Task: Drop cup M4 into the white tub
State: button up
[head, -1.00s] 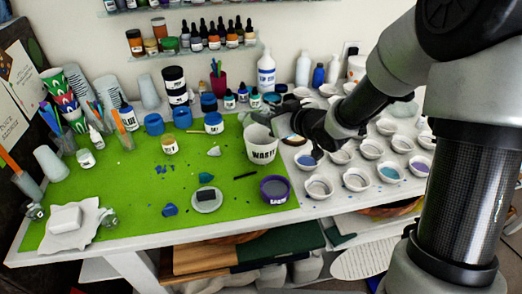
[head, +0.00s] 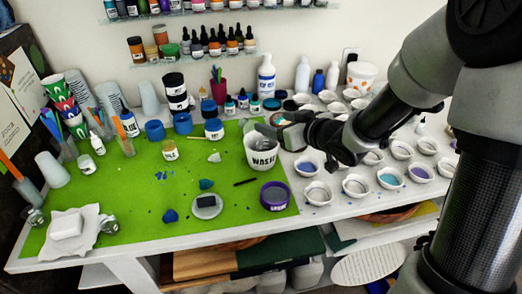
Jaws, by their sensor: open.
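The white tub (head: 262,158), marked WASTE, stands upright at the right edge of the green mat. My gripper (head: 266,128) is over the tub's rim, coming in from the right with its fingers pointing left. The jaws are open, and I see no cup between them. The inside of the tub is mostly hidden, so I cannot tell what lies in it. Several small white cups, such as one with blue inside (head: 307,166), stand right of the tub. Their labels are unreadable here, so I cannot tell which is M4.
A purple-rimmed container (head: 274,196) stands just in front of the tub. A white squeeze bottle (head: 266,76) stands behind it. The green mat (head: 115,205) has bare room left of centre. The table's front edge is close to the cups.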

jog(key=v, duration=1.2)
jog(key=shift+s+d+p, duration=0.25)
jog(key=shift+p, duration=0.1)
jog(key=shift+r, duration=0.15)
jog(key=s+d+r+m+h+p, duration=0.3)
jog(key=d+r+m+h+p, duration=0.25)
jog(key=d+r+h, duration=0.55)
jog(key=s+a+r+m+g+y+p, duration=0.1)
jog(key=s+a+g, duration=0.1)
jog(key=s, duration=0.5)
jog(key=s+a+r+m+g+y+p, duration=0.1)
jog(key=s+a+g+y, duration=0.1)
jog(key=s, duration=0.6)
jog(key=shift+s+r+g, duration=0.3)
jog(key=shift+g, duration=0.3)
